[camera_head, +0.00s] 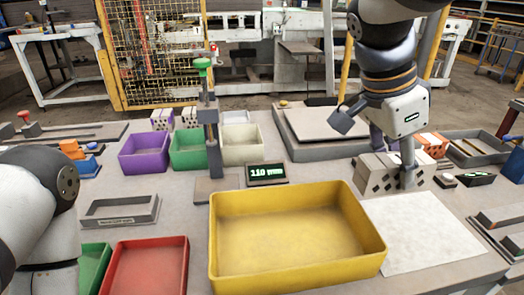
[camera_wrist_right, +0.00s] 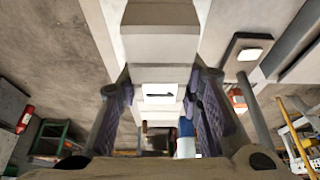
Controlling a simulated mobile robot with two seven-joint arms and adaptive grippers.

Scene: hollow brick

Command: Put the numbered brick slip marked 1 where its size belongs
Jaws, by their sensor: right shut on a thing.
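My right gripper (camera_head: 392,160) reaches down over the pale grey hollow bricks (camera_head: 385,180) at the right of the bench in the head view. In the right wrist view its two purple-padded fingers (camera_wrist_right: 165,108) are shut on a pale grey slip (camera_wrist_right: 160,48). A white label with a small dark mark shows between the fingers; I cannot read the mark surely. In the head view the slip cannot be told apart from the grey bricks. A gauge with a green-topped post (camera_head: 208,125) stands left of centre, beside a display (camera_head: 266,173) reading 110 mm. My left gripper is out of view.
Purple (camera_head: 145,155), green (camera_head: 188,150) and cream (camera_head: 242,146) bins stand at the back. A large yellow bin (camera_head: 295,275) fills the front centre, with a red bin (camera_head: 150,270) to its left. A labelled grey tray (camera_head: 118,220) lies behind the red bin. A white sheet (camera_head: 420,235) is clear.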

